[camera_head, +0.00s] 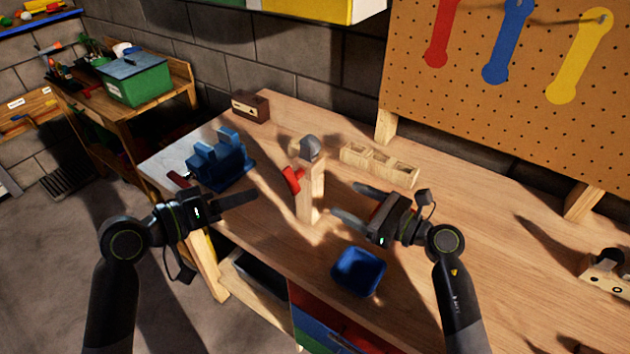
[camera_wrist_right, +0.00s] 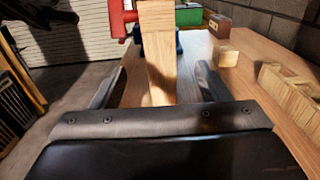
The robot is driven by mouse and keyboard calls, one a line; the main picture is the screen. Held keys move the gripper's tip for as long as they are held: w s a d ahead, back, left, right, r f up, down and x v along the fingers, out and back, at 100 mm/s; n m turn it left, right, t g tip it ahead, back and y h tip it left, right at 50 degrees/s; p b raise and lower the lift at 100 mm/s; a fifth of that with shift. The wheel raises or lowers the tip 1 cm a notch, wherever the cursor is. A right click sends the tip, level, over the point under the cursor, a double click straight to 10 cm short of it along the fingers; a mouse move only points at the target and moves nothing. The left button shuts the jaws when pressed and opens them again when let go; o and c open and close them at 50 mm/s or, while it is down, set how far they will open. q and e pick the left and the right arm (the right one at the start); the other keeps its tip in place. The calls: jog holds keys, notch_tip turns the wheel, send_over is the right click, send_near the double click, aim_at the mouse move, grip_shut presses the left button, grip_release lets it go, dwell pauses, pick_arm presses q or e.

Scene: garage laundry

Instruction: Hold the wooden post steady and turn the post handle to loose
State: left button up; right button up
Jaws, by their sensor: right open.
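The wooden post (camera_head: 309,200) stands upright on the workbench (camera_head: 270,240), with a grey rounded piece (camera_head: 310,148) at its top. The red post handle (camera_head: 292,180) is on its left side and tilts. In the right wrist view the post (camera_wrist_right: 158,70) rises ahead, with the red handle (camera_wrist_right: 121,20) beside it at upper left. My right gripper (camera_head: 350,202) is open and empty to the right of the post, its fingers pointing at it. My left gripper (camera_head: 255,195) is left of the post, apart from it and the handle; its finger gap cannot be made out.
A blue vise (camera_head: 220,163) stands behind my left gripper. A blue bin (camera_head: 358,272) sits near the bench's front edge, below my right gripper. A wooden compartment tray (camera_head: 378,163) lies behind the post. A pegboard (camera_head: 500,75) rises at the back right.

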aim_at(286, 181)
jog(key=x, duration=1.3)
jog(key=shift+w+a, duration=0.15)
jog(key=shift+a, duration=0.05)
jog(key=shift+c, duration=0.4)
pick_arm(q)
jog(key=shift+c, duration=0.2)
pick_arm(e)
jog(key=c, duration=1.2)
pick_arm(q)
jog(key=shift+c, duration=0.5)
jog(key=w+d, duration=0.2)
jog(key=d, duration=0.1)
jog(key=w+d+f+m+y, duration=0.1)
jog(key=w+d, duration=0.2)
jog(key=w+d+f+m+y, duration=0.1)
jog(key=w+d, duration=0.1)
jog(key=d, duration=0.1)
jog(key=shift+w, duration=0.2)
